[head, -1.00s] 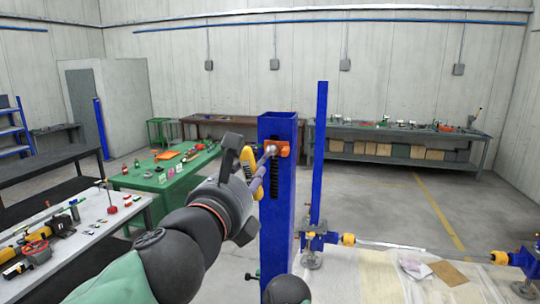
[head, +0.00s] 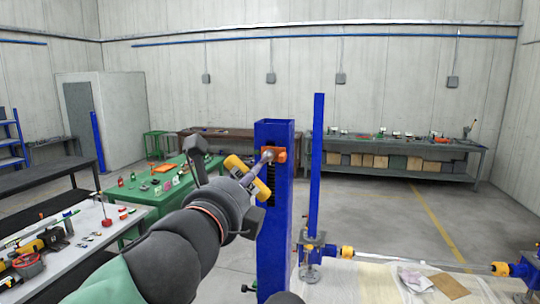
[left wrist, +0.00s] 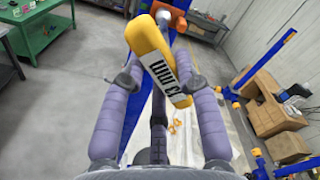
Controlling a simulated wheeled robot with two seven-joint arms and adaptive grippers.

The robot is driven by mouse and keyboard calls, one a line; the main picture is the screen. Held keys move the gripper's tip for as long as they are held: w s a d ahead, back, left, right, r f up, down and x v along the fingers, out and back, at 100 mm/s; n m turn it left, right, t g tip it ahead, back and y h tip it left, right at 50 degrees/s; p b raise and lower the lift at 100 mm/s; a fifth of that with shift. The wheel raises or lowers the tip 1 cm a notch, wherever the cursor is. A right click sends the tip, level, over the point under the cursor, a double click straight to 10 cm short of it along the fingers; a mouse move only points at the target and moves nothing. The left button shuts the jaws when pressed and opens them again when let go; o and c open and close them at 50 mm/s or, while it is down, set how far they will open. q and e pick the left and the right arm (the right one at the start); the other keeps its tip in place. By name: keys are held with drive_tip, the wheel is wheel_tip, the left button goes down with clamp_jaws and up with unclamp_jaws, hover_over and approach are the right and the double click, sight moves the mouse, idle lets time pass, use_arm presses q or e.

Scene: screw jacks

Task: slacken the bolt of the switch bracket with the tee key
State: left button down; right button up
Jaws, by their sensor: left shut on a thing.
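The key's shank runs to a silver end at the orange switch bracket (head: 281,156), high on the blue column (head: 273,225). The bracket also shows at the top of the left wrist view (left wrist: 166,10). The bolt is hidden behind the key's end. I cannot tell how deep it sits.
A second, thin blue post (head: 316,165) stands right of the column. A pale bench top (head: 360,280) with a screw shaft and papers lies at lower right. A green table (head: 150,190) and a grey tool table (head: 75,255) stand at left.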

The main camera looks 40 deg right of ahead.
use_arm(q)
drive_tip(key=shift+s+a, duration=0.1)
drive_tip(key=shift+a, duration=0.05)
drive_tip(key=shift+s+a, duration=0.4)
drive_tip(key=shift+a, duration=0.05)
idle(0.4)
drive_tip(key=v, duration=0.7)
drive_tip(key=shift+d, duration=0.1)
idle(0.4)
